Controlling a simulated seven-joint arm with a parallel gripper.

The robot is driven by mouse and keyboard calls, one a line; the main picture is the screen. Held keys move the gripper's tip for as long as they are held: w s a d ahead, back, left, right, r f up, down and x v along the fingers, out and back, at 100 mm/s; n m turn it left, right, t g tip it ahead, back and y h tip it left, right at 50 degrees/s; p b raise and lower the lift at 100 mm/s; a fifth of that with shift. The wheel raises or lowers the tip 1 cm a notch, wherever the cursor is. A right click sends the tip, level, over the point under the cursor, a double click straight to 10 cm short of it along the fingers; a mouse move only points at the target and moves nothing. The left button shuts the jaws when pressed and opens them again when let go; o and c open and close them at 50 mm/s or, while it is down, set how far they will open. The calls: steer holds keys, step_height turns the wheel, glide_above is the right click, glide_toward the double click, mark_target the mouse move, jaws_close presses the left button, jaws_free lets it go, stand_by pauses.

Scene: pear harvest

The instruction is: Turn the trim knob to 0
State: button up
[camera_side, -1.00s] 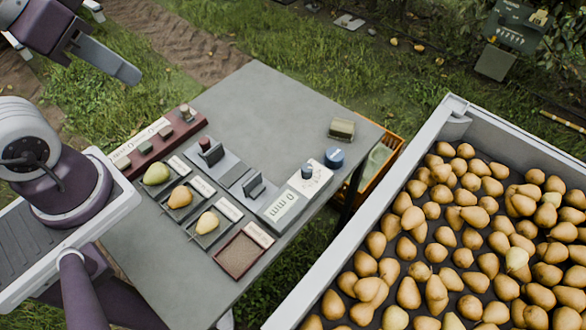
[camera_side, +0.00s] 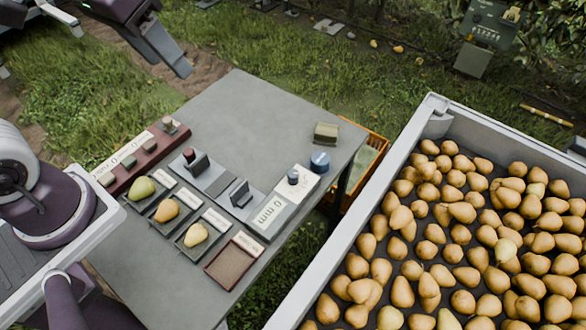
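A small grey-blue upright knob (camera_side: 293,176) stands on a pale marked plate at the right end of the grey control strip; I take it as the trim knob. Its pointer is too small to read. Next to it is a display (camera_side: 267,214) reading "0 mm". My gripper (camera_side: 182,66) hangs at the upper left, above and beyond the table's far left edge, well apart from the knob. One dark finger shows clearly; I cannot tell if it is open or shut. Nothing is seen held in it.
A red panel (camera_side: 146,160) has buttons and another readout. Pears sit in trays, one yellow (camera_side: 195,234). A blue round object (camera_side: 320,162) and an olive block (camera_side: 326,132) stand right. The table's (camera_side: 250,115) back is clear. A pear bin (camera_side: 402,138) stands right.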

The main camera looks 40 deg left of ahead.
steer(key=w+d+f+g, duration=0.2)
steer(key=w+d+f, duration=0.2)
steer(key=w+f, duration=0.45)
steer(key=n+g, duration=0.1)
steer(key=g, duration=0.1)
glide_above(293, 173)
step_height(293, 173, down, 18)
step_height(293, 173, down, 8)
steer(key=shift+f, duration=0.2)
jaws_close()
